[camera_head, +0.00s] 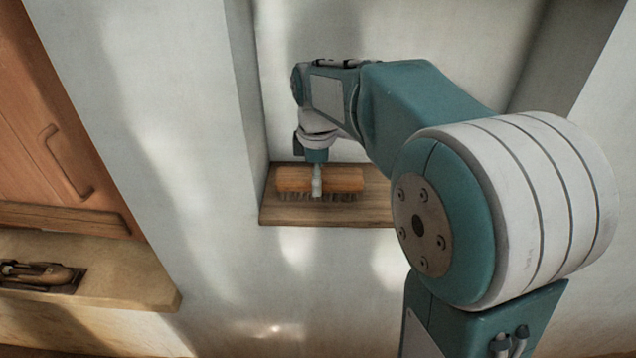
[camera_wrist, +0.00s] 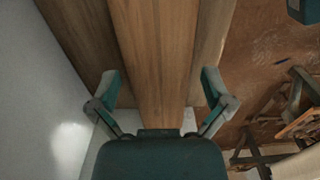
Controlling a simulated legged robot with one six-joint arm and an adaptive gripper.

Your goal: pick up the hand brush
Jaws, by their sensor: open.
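The hand brush (camera_head: 342,180) has an orange-brown wooden back and dark bristles. It lies bristles down on a wooden shelf (camera_head: 345,214) in a wall niche in the head view. My gripper (camera_head: 317,186) reaches down at the brush, with a finger in front of the middle of its back. Whether the fingers touch it I cannot tell. In the wrist view my gripper (camera_wrist: 160,85) is open, its two fingers apart with brown wood between and beyond them. I cannot clearly tell brush from shelf boards there.
The niche's left side wall (camera_head: 245,95) stands close to the brush. At the left is a wooden panel with a handle (camera_head: 66,160), above a ledge (camera_head: 120,275) bearing a dark, partly cut-off object (camera_head: 38,272). The wrist view shows brown floor (camera_wrist: 265,50) and wooden pieces at the right.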

